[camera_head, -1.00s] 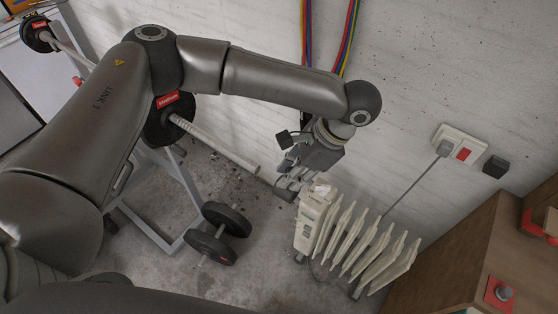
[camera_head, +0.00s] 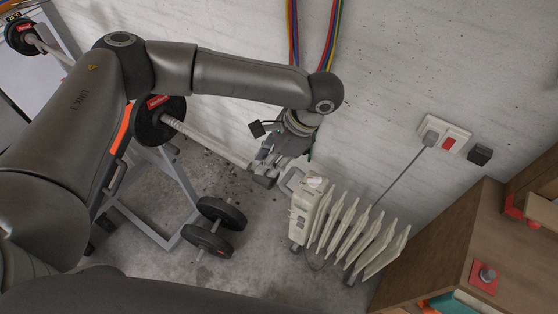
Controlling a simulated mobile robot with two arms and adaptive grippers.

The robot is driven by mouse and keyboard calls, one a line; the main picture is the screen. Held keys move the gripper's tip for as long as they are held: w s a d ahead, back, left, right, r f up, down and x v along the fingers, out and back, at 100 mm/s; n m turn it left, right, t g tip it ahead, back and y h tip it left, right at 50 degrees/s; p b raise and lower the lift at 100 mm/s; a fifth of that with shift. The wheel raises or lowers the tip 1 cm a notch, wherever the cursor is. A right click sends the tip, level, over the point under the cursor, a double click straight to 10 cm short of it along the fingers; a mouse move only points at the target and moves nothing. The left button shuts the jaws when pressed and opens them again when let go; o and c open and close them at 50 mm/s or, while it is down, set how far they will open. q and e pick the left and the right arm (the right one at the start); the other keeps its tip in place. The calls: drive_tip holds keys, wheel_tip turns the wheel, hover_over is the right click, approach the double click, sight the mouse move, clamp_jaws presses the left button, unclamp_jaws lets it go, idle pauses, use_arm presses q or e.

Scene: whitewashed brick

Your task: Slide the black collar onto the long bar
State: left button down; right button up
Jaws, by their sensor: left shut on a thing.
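The long bar (camera_head: 212,143) lies across a grey stand, with a black plate (camera_head: 152,130) on it, and its pale end sleeve slopes down to the right. My left gripper (camera_head: 266,168) is at the free right end of this sleeve, shut on the small black collar (camera_head: 265,181). The collar is at the bar's tip; the fingers hide part of it, and I cannot tell whether it is around the bar or just off its end. My right gripper is not in view.
A cream oil radiator (camera_head: 303,212) stands just right of the gripper. A dumbbell (camera_head: 213,228) lies on the floor below the bar. Cables hang on the brick wall behind; a socket (camera_head: 444,134) is on the right. A wooden cabinet (camera_head: 445,240) fills the lower right.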

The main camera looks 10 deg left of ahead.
use_arm(q)
drive_tip(key=shift+w+a+r, duration=0.1)
drive_tip(key=shift+w+a, duration=0.1)
drive_tip(key=shift+a, duration=0.45)
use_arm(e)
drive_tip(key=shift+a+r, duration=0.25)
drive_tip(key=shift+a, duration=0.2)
use_arm(q)
drive_tip(key=shift+w+a, duration=0.1)
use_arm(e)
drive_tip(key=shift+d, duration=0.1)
